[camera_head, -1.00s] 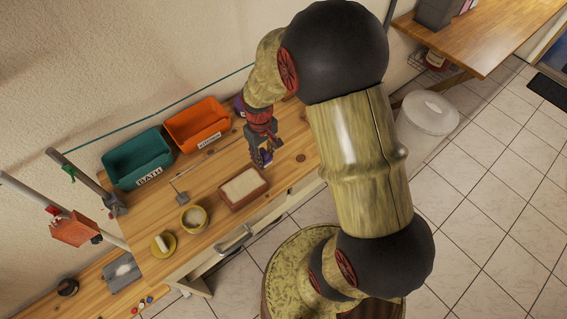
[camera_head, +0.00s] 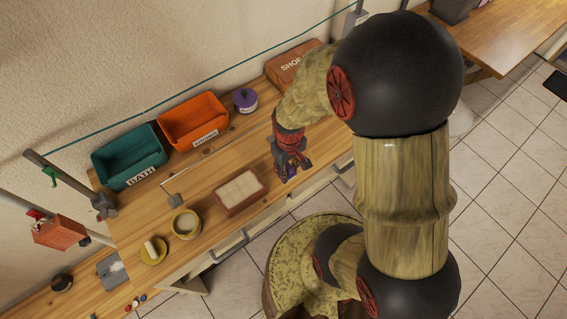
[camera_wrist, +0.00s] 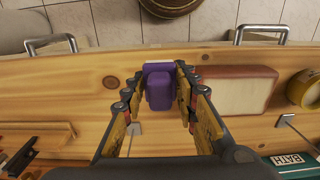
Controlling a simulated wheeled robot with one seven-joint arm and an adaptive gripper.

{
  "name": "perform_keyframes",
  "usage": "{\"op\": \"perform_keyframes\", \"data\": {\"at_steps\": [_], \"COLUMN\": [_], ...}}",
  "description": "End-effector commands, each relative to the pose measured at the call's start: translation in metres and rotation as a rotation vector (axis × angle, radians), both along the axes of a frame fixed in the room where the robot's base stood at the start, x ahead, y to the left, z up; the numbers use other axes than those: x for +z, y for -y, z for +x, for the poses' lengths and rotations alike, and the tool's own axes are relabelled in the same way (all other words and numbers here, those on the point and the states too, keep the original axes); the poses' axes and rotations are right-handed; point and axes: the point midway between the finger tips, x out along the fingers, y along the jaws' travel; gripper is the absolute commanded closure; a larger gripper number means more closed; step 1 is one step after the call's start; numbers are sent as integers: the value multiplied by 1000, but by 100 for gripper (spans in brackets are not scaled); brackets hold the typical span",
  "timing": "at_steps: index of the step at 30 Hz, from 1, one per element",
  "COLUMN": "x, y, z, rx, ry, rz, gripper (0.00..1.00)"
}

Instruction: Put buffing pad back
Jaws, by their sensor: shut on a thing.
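My gripper (camera_head: 290,176) is over the workbench, to the right of the brown tray. In the wrist view my gripper (camera_wrist: 161,80) is shut on a purple block (camera_wrist: 160,92), which I take to be the buffing pad. The block sits between the fingertips above the wood. In the head view only a little purple shows at the fingers. The reddish-brown tray (camera_head: 261,190) with a pale filling lies near the bench's front edge; it also shows in the wrist view (camera_wrist: 225,109). I cannot tell where the pad's own place is.
Along the back stand a teal BATH bin (camera_head: 150,173), an orange KITCHEN bin (camera_head: 205,138), a purple-lidded pot (camera_head: 246,101) and a brown SHOP box (camera_head: 292,62). A yellow bowl (camera_head: 187,224) and yellow dish (camera_head: 153,250) stand left.

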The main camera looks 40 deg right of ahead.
Motion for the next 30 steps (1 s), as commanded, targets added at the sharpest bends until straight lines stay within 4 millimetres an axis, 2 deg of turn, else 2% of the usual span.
{"op": "perform_keyframes", "data": {"at_steps": [4,12,22,27,30], "x": [-16,-58,-76,-100,-105], "y": [13,28,34,34,34], "z": [29,62,77,75,76], "rx": [-1,0,0,0,0], "ry": [-2,-2,-1,-2,0], "rz": [1,1,0,1,0], "gripper": [95,95,95,95,95]}}
